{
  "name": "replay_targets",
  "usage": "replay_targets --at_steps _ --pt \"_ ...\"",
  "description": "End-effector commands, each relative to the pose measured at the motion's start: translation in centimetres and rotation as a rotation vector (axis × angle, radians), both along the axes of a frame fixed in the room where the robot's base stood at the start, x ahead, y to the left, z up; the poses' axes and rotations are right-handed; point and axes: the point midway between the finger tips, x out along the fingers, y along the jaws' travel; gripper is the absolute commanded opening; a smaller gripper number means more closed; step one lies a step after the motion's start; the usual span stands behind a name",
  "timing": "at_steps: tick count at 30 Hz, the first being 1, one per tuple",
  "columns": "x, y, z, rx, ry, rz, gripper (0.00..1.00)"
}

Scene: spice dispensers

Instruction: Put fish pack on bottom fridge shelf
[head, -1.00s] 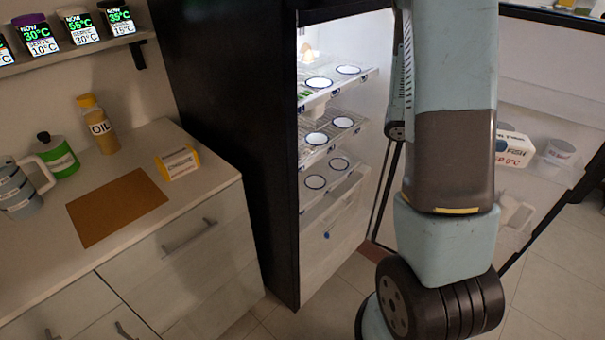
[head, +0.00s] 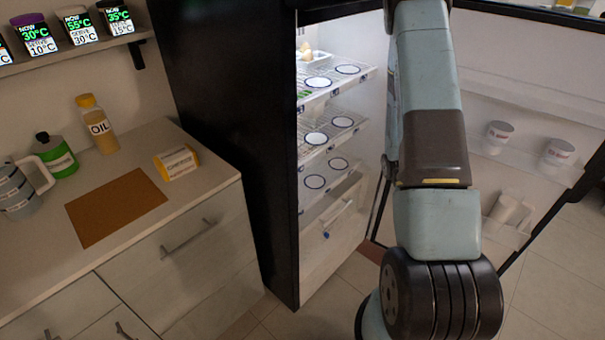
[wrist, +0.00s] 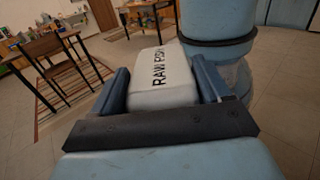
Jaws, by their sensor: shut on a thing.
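The fish pack (wrist: 163,78) is a white box with "RAW FISH" lettering, seen in the wrist view. My gripper (wrist: 165,85) is shut on it, with one blue finger on each side. In the head view my arm hides the gripper and the pack. The fridge stands open at the centre of the head view. Its bottom shelf (head: 343,181) carries white round markers with dark rims and looks empty of food. A drawer (head: 330,226) is below this shelf.
The open fridge door at right holds white cups (head: 498,137) and other items. The counter at left has an oil bottle (head: 98,124), a green bottle (head: 56,155), a brown mat (head: 117,207) and a yellow-white box (head: 177,162). The fridge's dark side wall (head: 235,130) borders the opening.

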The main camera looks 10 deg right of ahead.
Motion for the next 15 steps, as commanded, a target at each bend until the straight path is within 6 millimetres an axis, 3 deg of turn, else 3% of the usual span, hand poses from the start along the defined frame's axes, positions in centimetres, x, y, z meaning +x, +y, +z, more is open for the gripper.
replay_targets --at_steps 8,15 --pt "2.4 6.0 -3.9 0.002 0.002 -0.403 0.29" --pt "7.4 10.8 -6.9 0.002 0.002 -0.822 0.29"
